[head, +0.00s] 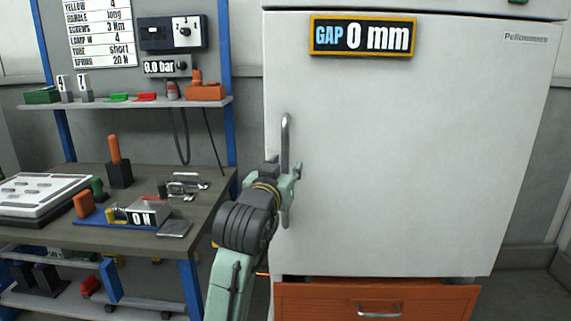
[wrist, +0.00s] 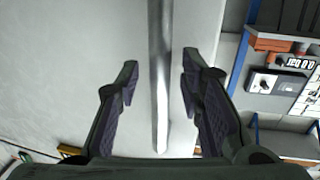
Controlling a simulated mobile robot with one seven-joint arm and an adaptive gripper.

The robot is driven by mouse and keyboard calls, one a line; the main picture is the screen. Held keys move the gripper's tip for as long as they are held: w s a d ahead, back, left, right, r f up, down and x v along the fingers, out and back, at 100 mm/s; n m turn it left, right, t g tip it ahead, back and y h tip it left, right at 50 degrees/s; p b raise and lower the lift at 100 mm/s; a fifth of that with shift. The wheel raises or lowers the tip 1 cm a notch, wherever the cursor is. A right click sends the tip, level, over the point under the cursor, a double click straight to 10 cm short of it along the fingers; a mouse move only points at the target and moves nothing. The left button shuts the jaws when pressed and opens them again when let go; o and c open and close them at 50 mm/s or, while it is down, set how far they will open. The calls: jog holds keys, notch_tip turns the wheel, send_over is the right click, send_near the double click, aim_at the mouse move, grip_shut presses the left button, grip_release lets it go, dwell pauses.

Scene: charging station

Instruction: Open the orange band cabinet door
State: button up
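A white cabinet door (head: 420,150) fills the right half of the head view and looks closed. A sign on it reads "GAP 0 mm". Its vertical metal bar handle (head: 286,135) is near the left edge; the lower part is partly hidden by my gripper (head: 285,172). In the wrist view the handle (wrist: 160,75) runs between the two fingers of my gripper (wrist: 160,65), with a visible gap on each side. The gripper is open. I see no orange band on the door itself; an orange drawer front (head: 375,302) with a metal handle is below it.
A workbench (head: 205,208) with tools, blocks and trays stands left of the cabinet, close to my arm. Above it are a shelf (head: 120,106) and blue posts. The door's front is clear to the right of the handle.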

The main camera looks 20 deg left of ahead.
jog(key=shift+w, duration=0.3)
jog(key=shift+c, duration=0.5)
grip_shut()
